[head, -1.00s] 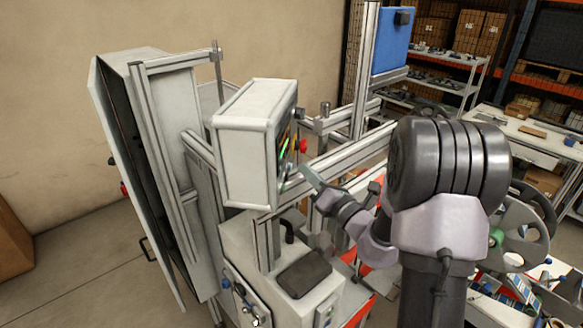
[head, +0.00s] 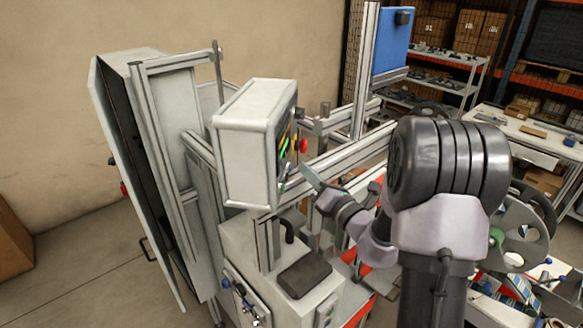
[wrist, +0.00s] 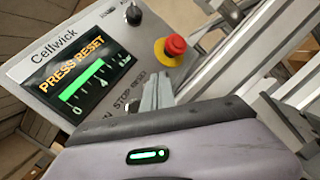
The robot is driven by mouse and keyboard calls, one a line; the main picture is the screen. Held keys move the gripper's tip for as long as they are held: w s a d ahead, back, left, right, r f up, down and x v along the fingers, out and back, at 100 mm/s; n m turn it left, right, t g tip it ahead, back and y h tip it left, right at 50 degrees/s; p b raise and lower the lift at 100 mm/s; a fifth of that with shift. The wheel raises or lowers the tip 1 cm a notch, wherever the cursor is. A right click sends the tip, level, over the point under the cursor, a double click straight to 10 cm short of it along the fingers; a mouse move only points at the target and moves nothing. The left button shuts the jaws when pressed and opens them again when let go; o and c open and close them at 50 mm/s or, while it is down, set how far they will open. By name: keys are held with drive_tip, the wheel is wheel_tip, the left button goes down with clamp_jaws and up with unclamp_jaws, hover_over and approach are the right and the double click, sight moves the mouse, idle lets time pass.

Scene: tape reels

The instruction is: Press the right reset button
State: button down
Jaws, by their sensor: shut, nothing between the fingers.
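The control box (head: 247,160) shows from its side in the head view, its face turned right. In the wrist view its grey panel (wrist: 38,52) carries a screen (wrist: 80,80) reading "PRESS RESET" above a green bar. A black knob (wrist: 133,14) and a red stop button (wrist: 175,46) on a yellow base are on the panel. My gripper (wrist: 157,92) is shut and empty, its fingertips at the panel's lower part. It also shows in the head view (head: 296,179), at the box's lower right. I see no reset button; my gripper covers part of the lower panel. I cannot tell whether the fingertips touch.
Aluminium rails (head: 340,155) run right of the box, close to my arm. A white housing with a dark pad (head: 304,275) stands below. A tall cabinet (head: 125,170) is at left. Reels (head: 522,232) and a workbench are at right.

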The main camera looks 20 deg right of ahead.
drive_tip(key=shift+w+a, duration=0.25)
drive_tip(key=shift+a, duration=0.15)
drive_tip(key=shift+w+a, duration=0.15)
drive_tip(key=shift+a, duration=0.15)
idle(0.7)
drive_tip(key=shift+d, duration=0.1)
drive_tip(key=shift+s+d, duration=0.4)
drive_tip(key=shift+d, duration=0.2)
drive_tip(key=shift+s+d+b, duration=0.1)
drive_tip(key=shift+s+d, duration=0.35)
drive_tip(key=shift+d, duration=0.25)
drive_tip(key=shift+s+d+b, duration=0.1)
drive_tip(key=shift+s+d, duration=0.35)
drive_tip(key=shift+d, duration=0.25)
drive_tip(key=shift+s+d+b, duration=0.1)
drive_tip(key=shift+s+d, duration=0.35)
drive_tip(key=shift+d, duration=0.25)
